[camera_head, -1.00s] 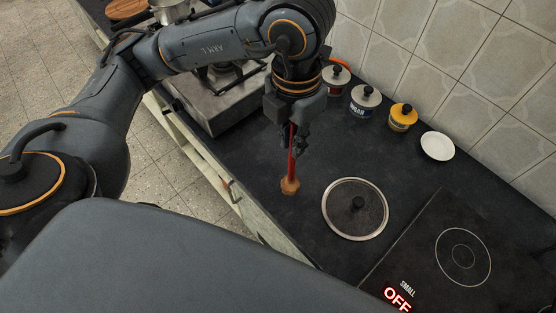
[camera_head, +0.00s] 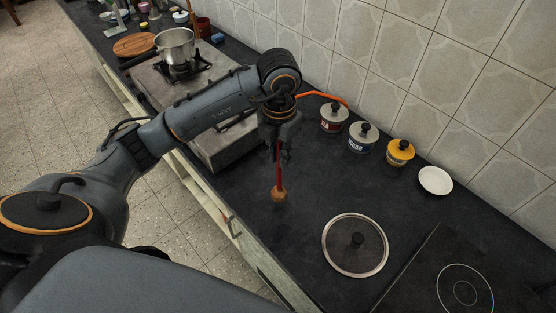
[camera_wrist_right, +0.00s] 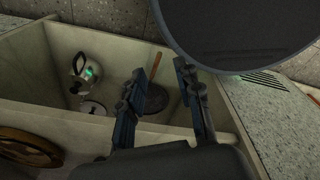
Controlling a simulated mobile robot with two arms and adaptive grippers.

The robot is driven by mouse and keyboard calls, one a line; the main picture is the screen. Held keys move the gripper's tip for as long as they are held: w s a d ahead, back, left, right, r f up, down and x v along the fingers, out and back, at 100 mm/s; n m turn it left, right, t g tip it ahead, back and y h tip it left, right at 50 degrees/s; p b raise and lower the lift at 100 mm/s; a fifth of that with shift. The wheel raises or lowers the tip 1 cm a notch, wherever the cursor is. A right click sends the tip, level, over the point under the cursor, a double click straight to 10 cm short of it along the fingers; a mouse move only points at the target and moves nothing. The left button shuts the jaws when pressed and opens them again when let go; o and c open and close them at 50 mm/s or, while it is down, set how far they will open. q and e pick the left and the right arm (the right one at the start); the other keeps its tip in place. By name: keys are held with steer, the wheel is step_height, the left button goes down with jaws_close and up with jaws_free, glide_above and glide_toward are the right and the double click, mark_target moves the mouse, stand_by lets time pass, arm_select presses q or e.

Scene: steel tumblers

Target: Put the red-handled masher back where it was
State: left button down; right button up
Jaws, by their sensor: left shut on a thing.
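The masher (camera_head: 279,193) has a red shaft and a brown, wood-coloured lower end. It hangs about upright over the dark counter (camera_head: 240,205), between the gas stove and the glass lid. My left gripper (camera_head: 279,155) is shut on the upper part of its red handle. I cannot tell whether the brown end touches the counter. My right gripper shows only in the right wrist view (camera_wrist_right: 164,80); its fingers are apart with nothing between them, above an open drawer-like box (camera_wrist_right: 130,128).
A round lid (camera_head: 338,255) lies right of the masher. A pot (camera_head: 176,44) stands on the stove. The box holds a shiny pot (camera_wrist_right: 88,67) and a dark round thing.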

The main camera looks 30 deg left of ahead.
mark_target(279, 172)
arm_select(q)
steer(key=f, duration=0.1)
steer(key=f+p, duration=0.2)
steer(key=shift+w+a+f, duration=0.15)
steer(key=shift+w+a, duration=0.25)
steer(key=shift+f, duration=0.65)
steer(key=c, duration=1.3)
jaws_free()
steer(key=shift+c, duration=0.2)
steer(key=shift+r, duration=0.1)
